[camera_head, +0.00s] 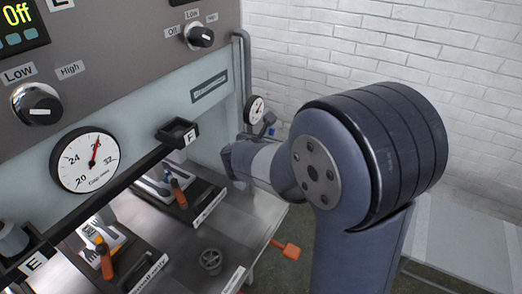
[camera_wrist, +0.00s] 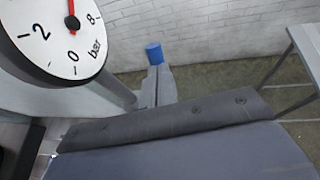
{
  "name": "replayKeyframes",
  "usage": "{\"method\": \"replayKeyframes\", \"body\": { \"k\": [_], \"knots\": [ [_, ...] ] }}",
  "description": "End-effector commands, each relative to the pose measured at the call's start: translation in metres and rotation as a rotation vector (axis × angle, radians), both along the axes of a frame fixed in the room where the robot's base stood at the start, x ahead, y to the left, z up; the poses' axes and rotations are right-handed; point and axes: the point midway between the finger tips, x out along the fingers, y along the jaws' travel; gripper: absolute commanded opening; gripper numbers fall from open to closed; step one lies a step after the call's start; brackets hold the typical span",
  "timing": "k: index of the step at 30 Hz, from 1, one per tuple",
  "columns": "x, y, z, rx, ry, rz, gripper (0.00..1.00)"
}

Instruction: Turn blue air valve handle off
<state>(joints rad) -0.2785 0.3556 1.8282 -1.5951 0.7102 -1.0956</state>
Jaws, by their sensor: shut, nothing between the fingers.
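The blue air valve handle (camera_wrist: 153,53) shows in the wrist view as a small blue cylinder just beyond my fingertips. In the head view it is a small blue spot (camera_head: 271,131) below and right of the small pressure gauge (camera_head: 256,110), partly hidden by my arm. My gripper (camera_wrist: 155,69) is shut and empty, its grey fingers pressed together and pointing toward the blue handle. Whether the fingertips touch the handle I cannot tell. In the head view my gripper is hidden behind my wrist. The valve body is hidden too.
The bar gauge (camera_wrist: 55,35) stands close, left of my fingers. A white brick wall (camera_head: 330,50) lies behind. The press panel (camera_head: 110,50) with knobs is at left. A grey table (camera_head: 465,245) stands at right.

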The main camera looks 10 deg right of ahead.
Motion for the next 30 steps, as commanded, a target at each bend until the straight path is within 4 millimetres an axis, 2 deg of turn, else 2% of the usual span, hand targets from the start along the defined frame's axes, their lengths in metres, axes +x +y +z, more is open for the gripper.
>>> {"method": "replayKeyframes", "body": {
  "k": [12,30],
  "knots": [
    [0.015,-0.014,-0.002,-0.001,0.001,0.000,0.00],
    [0.019,-0.017,-0.002,-0.001,0.000,0.000,0.00]
  ]
}}
